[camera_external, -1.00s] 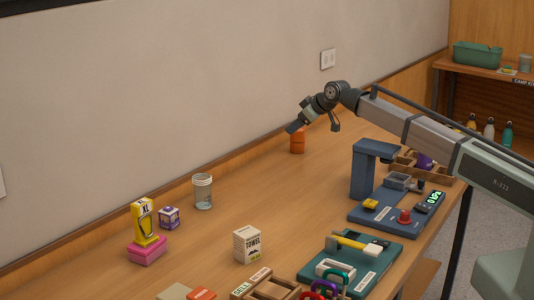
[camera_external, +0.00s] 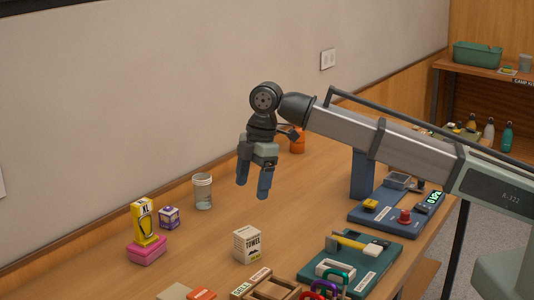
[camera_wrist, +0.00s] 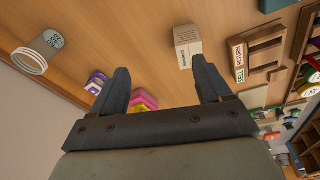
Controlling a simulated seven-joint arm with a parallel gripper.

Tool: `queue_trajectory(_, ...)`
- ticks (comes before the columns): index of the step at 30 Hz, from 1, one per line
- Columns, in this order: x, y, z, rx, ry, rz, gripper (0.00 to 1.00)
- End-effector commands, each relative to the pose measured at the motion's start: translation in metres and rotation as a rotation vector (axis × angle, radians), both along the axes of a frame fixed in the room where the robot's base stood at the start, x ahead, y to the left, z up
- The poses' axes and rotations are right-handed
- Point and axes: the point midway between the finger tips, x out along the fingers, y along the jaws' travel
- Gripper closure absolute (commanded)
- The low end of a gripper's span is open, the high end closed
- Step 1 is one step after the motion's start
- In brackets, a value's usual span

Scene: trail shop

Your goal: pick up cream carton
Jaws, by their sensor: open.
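The cream carton (camera_external: 247,245) is a small box with a "TOWEL" label, standing upright on the wooden table. It also shows in the wrist view (camera_wrist: 187,42), above the right finger. My gripper (camera_external: 253,190) is in the air above the table, fingers pointing down, behind and above the carton in the external view. The fingers are apart with nothing between them; the gripper also shows in the wrist view (camera_wrist: 162,78). The carton is not touched.
A wooden tray (camera_external: 266,287) and a green board (camera_external: 372,262) lie near the front. Table between jar and carton is clear.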

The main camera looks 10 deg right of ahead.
Motion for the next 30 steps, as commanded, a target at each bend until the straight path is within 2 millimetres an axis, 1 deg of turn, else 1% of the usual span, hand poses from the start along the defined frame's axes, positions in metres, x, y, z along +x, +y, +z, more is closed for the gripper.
queue_trajectory(1, -0.017, 0.002, 0.003, -0.018, 0.005, 0.037, 0.22)
queue_trajectory(3, -0.033, 0.002, 0.005, -0.04, 0.012, 0.074, 0.22)
queue_trajectory(7, -0.049, 0.002, 0.006, -0.061, 0.02, 0.113, 0.22)
queue_trajectory(11, -0.053, 0.002, -0.004, -0.068, 0.022, 0.121, 0.22)
queue_trajectory(18, -0.055, 0.006, -0.045, -0.069, 0.022, 0.119, 0.22)
queue_trajectory(22, -0.056, 0.009, -0.063, -0.067, 0.022, 0.118, 0.22)
queue_trajectory(25, -0.057, 0.01, -0.072, -0.066, 0.021, 0.117, 0.22)
queue_trajectory(30, -0.057, 0.012, -0.078, -0.065, 0.021, 0.117, 0.22)
